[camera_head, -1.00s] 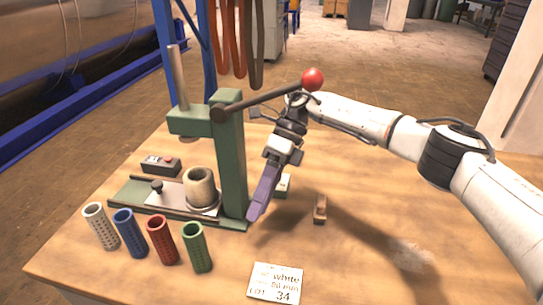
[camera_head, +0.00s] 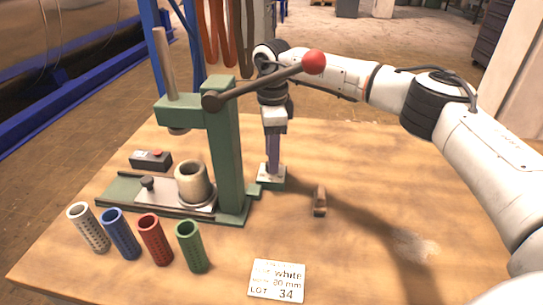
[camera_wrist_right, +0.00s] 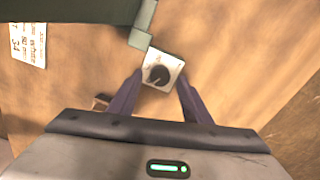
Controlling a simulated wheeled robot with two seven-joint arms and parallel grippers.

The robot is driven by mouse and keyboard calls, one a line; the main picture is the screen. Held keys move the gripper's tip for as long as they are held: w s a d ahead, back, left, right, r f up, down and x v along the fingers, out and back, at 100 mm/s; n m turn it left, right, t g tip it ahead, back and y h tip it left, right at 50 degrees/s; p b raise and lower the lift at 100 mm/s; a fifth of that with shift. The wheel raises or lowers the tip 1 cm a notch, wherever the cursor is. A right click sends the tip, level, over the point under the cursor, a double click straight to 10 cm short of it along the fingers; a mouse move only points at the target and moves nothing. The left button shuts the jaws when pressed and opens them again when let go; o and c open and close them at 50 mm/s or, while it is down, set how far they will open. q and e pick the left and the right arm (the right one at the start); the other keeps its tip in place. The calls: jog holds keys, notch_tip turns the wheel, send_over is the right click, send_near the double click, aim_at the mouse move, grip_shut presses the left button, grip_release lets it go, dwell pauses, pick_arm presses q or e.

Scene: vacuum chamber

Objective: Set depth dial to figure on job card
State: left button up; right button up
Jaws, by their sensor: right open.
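The depth dial is a dark round knob (camera_wrist_right: 159,75) on a pale plate, seen in the right wrist view. In the head view its block (camera_head: 270,178) stands at the right foot of the green press (camera_head: 226,150), and the knob is hidden by my gripper. My right gripper (camera_head: 273,168) points down over the block. In the wrist view its purple fingers (camera_wrist_right: 157,100) are open on either side of the knob, apart from it. The job card (camera_head: 277,281) lies at the table's front and reads "white", what looks like 80 mm, and LOT 34. My left gripper is not in view.
White, blue, red and green perforated sleeves (camera_head: 189,246) lean in a row at front left. A beige cup (camera_head: 193,183) sits on the press bed. A small brown block (camera_head: 320,201) lies right of the dial. The red-balled lever (camera_head: 313,62) reaches close to my right arm.

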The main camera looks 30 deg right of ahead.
jog(key=shift+f, duration=0.7)
jog(key=c, duration=1)
jog(key=shift+c, duration=0.2)
